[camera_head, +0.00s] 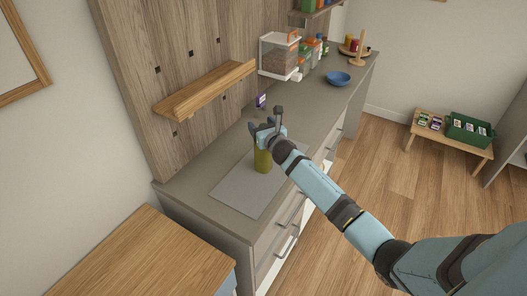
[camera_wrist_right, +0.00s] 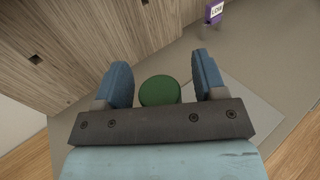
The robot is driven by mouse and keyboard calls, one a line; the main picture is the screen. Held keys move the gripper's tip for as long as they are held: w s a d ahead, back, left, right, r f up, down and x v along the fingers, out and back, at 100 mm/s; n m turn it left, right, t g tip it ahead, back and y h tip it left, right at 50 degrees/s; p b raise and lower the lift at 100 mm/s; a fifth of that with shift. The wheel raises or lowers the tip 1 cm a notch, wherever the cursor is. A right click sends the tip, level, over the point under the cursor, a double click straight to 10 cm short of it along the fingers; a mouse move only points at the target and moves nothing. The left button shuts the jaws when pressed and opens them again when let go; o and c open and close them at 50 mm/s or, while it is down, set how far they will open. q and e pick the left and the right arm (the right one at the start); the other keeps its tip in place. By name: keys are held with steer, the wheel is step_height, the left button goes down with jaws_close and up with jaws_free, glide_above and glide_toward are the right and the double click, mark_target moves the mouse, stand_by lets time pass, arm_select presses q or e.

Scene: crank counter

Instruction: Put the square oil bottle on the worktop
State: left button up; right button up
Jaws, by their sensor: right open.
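A yellow-green bottle (camera_head: 263,160), which appears to be the oil bottle, stands upright on the pale grey mat (camera_head: 232,190) on the grey worktop (camera_head: 190,183). In the right wrist view its round green cap (camera_wrist_right: 160,90) shows between my fingers, with a gap on each side. My right gripper (camera_head: 265,124) is open at the top of the bottle, which partly hides behind it in the head view. The fingers also show in the right wrist view (camera_wrist_right: 162,62). Whether the bottle's body is square cannot be told. My left gripper is not in view.
An empty wooden shelf (camera_head: 205,90) juts from the panelled wall on the left. A small purple-and-white sign (camera_head: 261,100) stands behind my gripper. A grain dispenser (camera_head: 278,60) and a blue bowl (camera_head: 338,78) stand farther along. The worktop between gripper and bowl is mostly clear.

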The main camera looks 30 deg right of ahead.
steer(key=shift+w, duration=0.2)
steer(key=shift+s, duration=0.1)
jaws_close()
steer(key=shift+r, duration=0.1)
